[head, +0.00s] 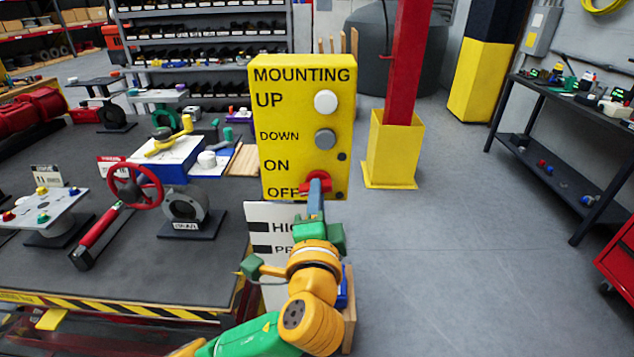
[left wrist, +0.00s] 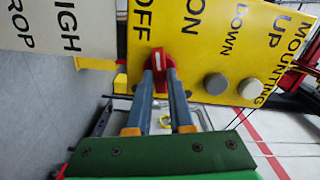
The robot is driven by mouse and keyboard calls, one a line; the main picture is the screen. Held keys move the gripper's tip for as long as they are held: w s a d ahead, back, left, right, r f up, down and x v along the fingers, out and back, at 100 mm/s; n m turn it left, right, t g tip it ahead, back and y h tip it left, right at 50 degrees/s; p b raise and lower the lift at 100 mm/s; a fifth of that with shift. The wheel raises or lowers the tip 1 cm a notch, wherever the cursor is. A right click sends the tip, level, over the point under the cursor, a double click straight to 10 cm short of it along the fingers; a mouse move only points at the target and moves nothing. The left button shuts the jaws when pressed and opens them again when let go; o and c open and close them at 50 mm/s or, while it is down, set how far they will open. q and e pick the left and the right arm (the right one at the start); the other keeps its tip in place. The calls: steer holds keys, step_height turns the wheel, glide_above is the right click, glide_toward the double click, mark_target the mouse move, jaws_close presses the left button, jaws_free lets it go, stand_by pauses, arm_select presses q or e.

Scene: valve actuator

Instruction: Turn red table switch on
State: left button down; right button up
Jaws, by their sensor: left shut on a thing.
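The yellow switch box (head: 305,72) stands upright, with the words MOUNTING, UP, DOWN, ON and OFF. The red switch (head: 318,181) sits low on its face, close to OFF. My left gripper (head: 316,194) reaches it from below and is shut on it, partly hiding it. In the left wrist view the red switch (left wrist: 158,58) shows a white mark, and the fingertips of my left gripper (left wrist: 160,76) lie on its two sides. The word OFF (left wrist: 142,20) is beside it there. My right gripper is not in view.
A white button (head: 326,102) and a grey button (head: 325,139) are above the switch. A white sign (head: 262,215) hangs below the box. The dark table (head: 150,270) at left holds a red valve wheel (head: 135,187). Clear floor (head: 440,260) lies at right.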

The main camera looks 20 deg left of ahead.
arm_select(q)
steer(key=shift+r+m+p, duration=0.1)
steer(key=shift+m+p, duration=3.1)
steer(key=shift+m, duration=2)
steer(key=c, duration=0.8)
jaws_free()
steer(key=shift+w, duration=0.1)
